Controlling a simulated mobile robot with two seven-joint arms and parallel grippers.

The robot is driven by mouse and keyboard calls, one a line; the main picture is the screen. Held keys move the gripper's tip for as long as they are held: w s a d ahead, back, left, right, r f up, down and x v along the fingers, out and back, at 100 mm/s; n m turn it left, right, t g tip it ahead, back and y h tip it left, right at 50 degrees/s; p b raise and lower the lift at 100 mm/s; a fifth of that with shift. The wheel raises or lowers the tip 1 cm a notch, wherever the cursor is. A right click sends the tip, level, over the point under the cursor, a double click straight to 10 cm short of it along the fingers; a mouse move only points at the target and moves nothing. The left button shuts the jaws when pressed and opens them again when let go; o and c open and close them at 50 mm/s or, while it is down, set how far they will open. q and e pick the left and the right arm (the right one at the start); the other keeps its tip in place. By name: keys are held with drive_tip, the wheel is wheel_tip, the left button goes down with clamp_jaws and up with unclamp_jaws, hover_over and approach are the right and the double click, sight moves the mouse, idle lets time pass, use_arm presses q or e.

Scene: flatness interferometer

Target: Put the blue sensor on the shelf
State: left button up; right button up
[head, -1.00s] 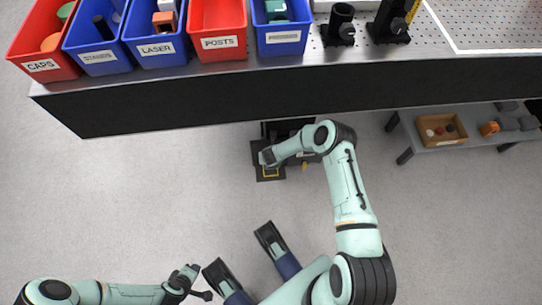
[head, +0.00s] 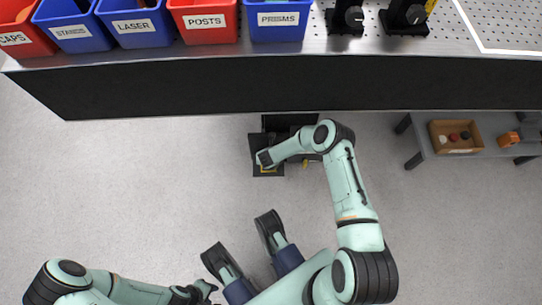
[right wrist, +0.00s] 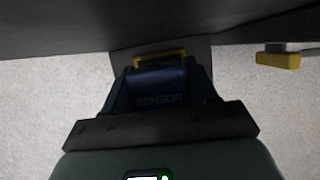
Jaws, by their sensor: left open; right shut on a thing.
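In the right wrist view, my right gripper (right wrist: 158,85) is shut on the dark blue sensor (right wrist: 155,98), which bears the word SENSOR and a yellow handle-like edge. In the head view my right gripper (head: 265,160) reaches down in front of the workbench, over a dark plate; the sensor is mostly hidden there by the hand. A low grey shelf (head: 425,143) stands at the right, below the bench's level. My left gripper (head: 207,290) is open at the bottom of the head view, far from the sensor; its fingers are partly cut off.
The workbench (head: 300,85) spans the top, with red and blue bins such as PRISMS (head: 278,20) and black mounts. A wooden tray (head: 437,138) and an orange block (head: 508,139) sit on the low shelf. A yellow object (right wrist: 278,60) is right of the sensor. The left floor is clear.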

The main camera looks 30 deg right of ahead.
drive_tip(key=shift+a, duration=0.1)
idle(0.3)
drive_tip(key=o, duration=1.2)
drive_tip(key=shift+f, duration=0.15)
